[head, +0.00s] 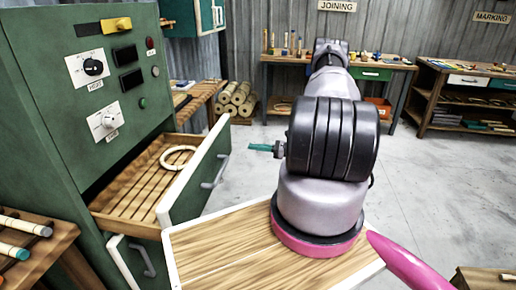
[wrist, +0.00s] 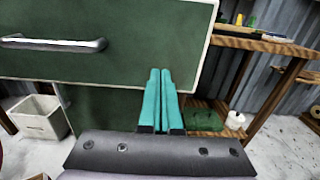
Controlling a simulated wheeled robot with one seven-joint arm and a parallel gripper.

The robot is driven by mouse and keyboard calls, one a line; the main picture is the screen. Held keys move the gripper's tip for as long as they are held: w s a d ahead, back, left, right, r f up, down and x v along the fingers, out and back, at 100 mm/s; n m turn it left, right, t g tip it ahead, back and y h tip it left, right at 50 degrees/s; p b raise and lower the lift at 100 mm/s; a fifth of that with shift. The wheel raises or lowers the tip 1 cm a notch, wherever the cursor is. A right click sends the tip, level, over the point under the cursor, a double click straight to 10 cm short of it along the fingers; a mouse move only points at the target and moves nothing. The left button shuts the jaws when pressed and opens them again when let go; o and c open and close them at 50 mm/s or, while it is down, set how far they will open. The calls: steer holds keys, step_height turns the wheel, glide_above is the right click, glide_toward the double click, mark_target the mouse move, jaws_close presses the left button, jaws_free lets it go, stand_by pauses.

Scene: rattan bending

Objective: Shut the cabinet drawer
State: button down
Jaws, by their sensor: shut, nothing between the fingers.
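The green cabinet (head: 75,110) stands at the left in the head view. Its drawer (head: 182,185) is pulled out, showing a slatted wooden bottom with a pale ring (head: 178,157) on it. The drawer's green front has a grey handle (head: 214,170). In the wrist view the drawer front (wrist: 130,65) fills the upper left, with its metal handle (wrist: 55,44) at the left. My gripper (head: 258,147) is shut and empty, to the right of the drawer front. In the wrist view its teal fingers (wrist: 160,75) overlap the front's lower right part; I cannot tell whether they touch.
A wooden board (head: 220,250) with a pale rim lies below my arm. A lower handle (head: 143,258) shows under the drawer. Workbenches (head: 340,62) and rattan rolls (head: 238,98) stand at the back. The grey floor (head: 425,165) at the right is open. A white bin (wrist: 40,117) stands at left.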

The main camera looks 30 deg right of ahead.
mark_target(226, 144)
steer(key=x, duration=0.9)
steer(key=shift+w+a, duration=0.15)
steer(key=shift+a, duration=0.1)
steer(key=shift+w+a, duration=0.1)
steer(key=shift+a, duration=0.05)
steer(key=x, duration=2.3)
steer(key=shift+w+a, duration=0.1)
steer(key=shift+a, duration=0.05)
steer(key=shift+w+a+r, duration=0.1)
steer(key=shift+a, duration=0.1)
